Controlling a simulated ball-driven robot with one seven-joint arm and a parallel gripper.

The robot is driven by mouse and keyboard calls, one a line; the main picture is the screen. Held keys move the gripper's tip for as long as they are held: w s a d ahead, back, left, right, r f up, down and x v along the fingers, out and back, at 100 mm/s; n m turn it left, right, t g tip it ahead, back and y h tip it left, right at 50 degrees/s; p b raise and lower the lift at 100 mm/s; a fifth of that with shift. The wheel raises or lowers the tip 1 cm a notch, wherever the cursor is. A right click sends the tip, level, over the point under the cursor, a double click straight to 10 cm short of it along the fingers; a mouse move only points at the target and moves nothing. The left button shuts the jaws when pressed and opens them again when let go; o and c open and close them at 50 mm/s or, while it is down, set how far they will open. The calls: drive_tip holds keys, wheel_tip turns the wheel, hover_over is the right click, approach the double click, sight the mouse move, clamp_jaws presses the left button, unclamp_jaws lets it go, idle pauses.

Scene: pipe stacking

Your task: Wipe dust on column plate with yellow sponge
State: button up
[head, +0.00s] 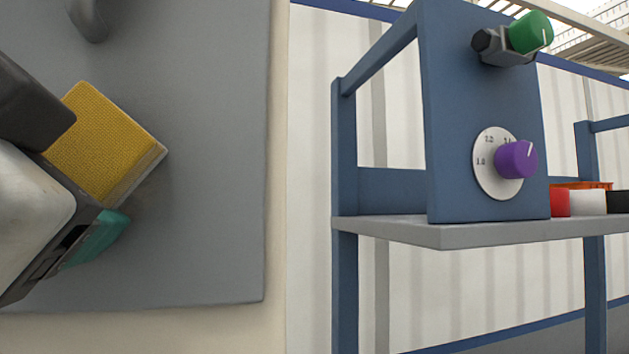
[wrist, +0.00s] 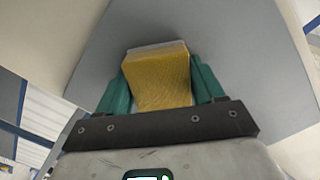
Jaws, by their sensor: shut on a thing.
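The yellow sponge (head: 98,140) has a pale layer on its far face and sits in my gripper at the left of the head view. My gripper (wrist: 160,85) is shut on the sponge, with a teal finger on each side in the wrist view. In the head view one teal finger (head: 97,238) shows below the sponge. The grey column plate (head: 205,235) is right behind the sponge. The pale face is turned to the plate and looks close to it or touching; I cannot tell which. No dust can be made out on the visible plate.
A grey hook-like piece (head: 90,18) sticks out at the plate's top. To the right stands a blue rack with a grey shelf (head: 440,232), a blue panel (head: 455,120), a purple knob (head: 517,160) and a green knob (head: 531,33). Red, white and black items sit on the shelf.

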drive_tip(key=shift+s+d+r+m+t+h, duration=0.1)
drive_tip(key=shift+d+r+m+t+h, duration=0.3)
drive_tip(key=shift+d+m, duration=0.5)
drive_tip(key=shift+s+a, duration=0.25)
drive_tip(key=shift+a, duration=0.8)
drive_tip(key=shift+s+a, duration=0.2)
drive_tip(key=shift+a, duration=0.8)
drive_tip(key=shift+s+a+f+p, duration=0.1)
drive_tip(key=shift+s+a+p, duration=0.1)
drive_tip(key=shift+a, duration=0.7)
drive_tip(key=shift+s+a+r+p, duration=0.1)
drive_tip(key=shift+a+p, duration=0.05)
drive_tip(key=shift+a, duration=0.7)
drive_tip(key=shift+s+a+f+p, duration=0.1)
drive_tip(key=shift+s+a+p, duration=0.1)
drive_tip(key=shift+a, duration=0.7)
drive_tip(key=shift+y, duration=0.3)
drive_tip(key=shift+b+v, duration=0.35)
drive_tip(key=shift+v, duration=2.65)
drive_tip(key=v, duration=0.3)
drive_tip(key=shift+a, duration=0.1)
